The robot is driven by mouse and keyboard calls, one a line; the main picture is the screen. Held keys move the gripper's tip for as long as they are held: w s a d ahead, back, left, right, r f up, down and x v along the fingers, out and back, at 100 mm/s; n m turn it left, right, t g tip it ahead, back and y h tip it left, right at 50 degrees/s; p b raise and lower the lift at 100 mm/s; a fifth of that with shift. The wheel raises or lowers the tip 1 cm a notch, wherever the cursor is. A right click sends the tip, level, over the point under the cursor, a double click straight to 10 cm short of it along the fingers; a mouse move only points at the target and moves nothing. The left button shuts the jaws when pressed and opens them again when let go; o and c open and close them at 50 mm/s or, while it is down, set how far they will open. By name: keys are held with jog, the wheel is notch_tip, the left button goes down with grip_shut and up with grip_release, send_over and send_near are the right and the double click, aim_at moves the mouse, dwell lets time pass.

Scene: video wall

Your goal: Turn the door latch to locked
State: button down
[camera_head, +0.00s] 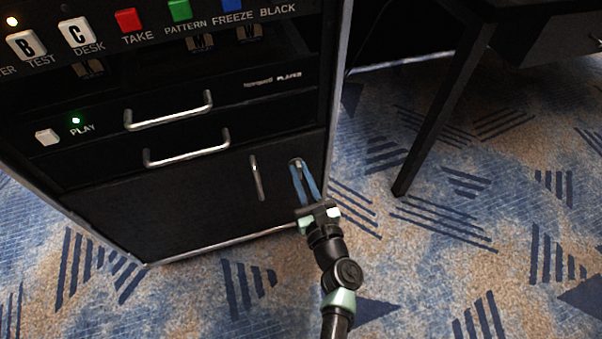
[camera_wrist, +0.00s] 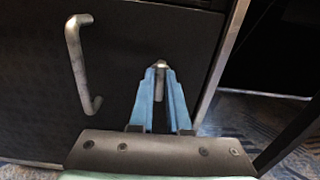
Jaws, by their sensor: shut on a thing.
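The door latch (camera_head: 297,162) is a small metal piece on the black lower door (camera_head: 170,205) of the cabinet, near its right edge. In the wrist view the latch (camera_wrist: 160,66) shows between the tips of the blue fingers and points roughly up and down. My gripper (camera_head: 300,170) reaches the door from the lower right and is shut on the latch. It also shows in the wrist view (camera_wrist: 159,73). The fingertips cover part of the latch, and I see no lock marking.
A vertical metal door handle (camera_wrist: 82,65) stands just left of the latch. Two drawer handles (camera_head: 168,110) and a panel of lit buttons (camera_head: 128,20) are above. A dark desk leg (camera_head: 440,115) stands to the right. Patterned carpet (camera_head: 470,230) is open in front.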

jog(key=shift+f, duration=0.1)
jog(key=n+b, duration=0.2)
jog(key=n, duration=0.1)
jog(key=shift+f, duration=0.1)
jog(key=shift+s+a+f+n+b, duration=0.1)
jog(key=shift+n+b, duration=2.35)
jog(key=shift+n, duration=1.15)
jog(key=shift+a+n+b, duration=0.1)
jog(key=shift+n+b, duration=2.3)
jog(key=shift+n, duration=1.2)
jog(key=c, duration=0.9)
grip_release()
